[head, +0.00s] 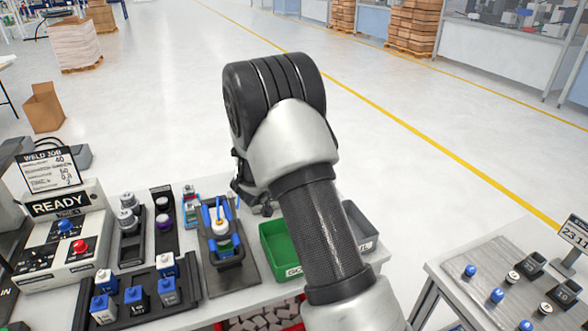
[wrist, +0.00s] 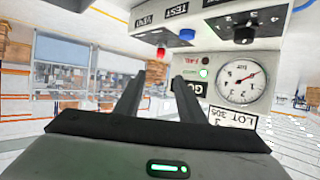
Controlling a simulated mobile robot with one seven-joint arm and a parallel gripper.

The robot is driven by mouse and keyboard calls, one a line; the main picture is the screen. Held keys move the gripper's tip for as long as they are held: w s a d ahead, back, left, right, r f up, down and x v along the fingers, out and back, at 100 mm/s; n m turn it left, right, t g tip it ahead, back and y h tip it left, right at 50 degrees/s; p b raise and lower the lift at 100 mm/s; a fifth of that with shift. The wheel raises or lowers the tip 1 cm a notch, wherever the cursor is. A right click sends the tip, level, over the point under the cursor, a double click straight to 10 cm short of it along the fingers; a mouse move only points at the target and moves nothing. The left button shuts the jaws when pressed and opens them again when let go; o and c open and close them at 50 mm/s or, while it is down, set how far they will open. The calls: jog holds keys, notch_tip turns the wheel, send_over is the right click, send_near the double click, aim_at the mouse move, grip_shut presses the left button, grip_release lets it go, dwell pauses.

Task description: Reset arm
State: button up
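My arm rises from the bottom right of the head view and bends over at a thick black-and-silver joint above the workbench (head: 190,310). In that view my gripper is mostly hidden behind the arm. In the wrist view my gripper (wrist: 158,90) shows two dark fingers standing apart with nothing held between them. Beyond the fingers is an upside-down test box (wrist: 216,55) with a round dial gauge (wrist: 238,84), a black knob, a blue button, a red button and a lit green lamp. I cannot tell the exact gap to it.
A second table (head: 455,268) with small pegs stands right. Open floor lies behind.

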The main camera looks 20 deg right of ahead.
jog(key=shift+r, duration=0.1)
jog(key=a+r+n+t+y+p, duration=0.1)
jog(key=a+r+y, duration=0.25)
jog(key=r, duration=0.25)
jog(key=a+r+n+t+y, duration=0.1)
jog(key=a+r+y, duration=0.1)
jog(key=a+r, duration=0.3)
jog(key=s+a+r+n+g+y+p, duration=0.1)
jog(key=s+a+r+n+y, duration=0.4)
jog(key=s+r, duration=0.55)
jog(key=s+n+g+h+p, duration=0.1)
jog(key=s+g, duration=0.4)
jog(key=s, duration=2.4)
jog(key=shift+s+d+f+n+p, duration=0.3)
jog(key=shift+n+p, duration=0.1)
jog(key=shift+p, duration=0.15)
jog(key=shift+c, duration=0.5)
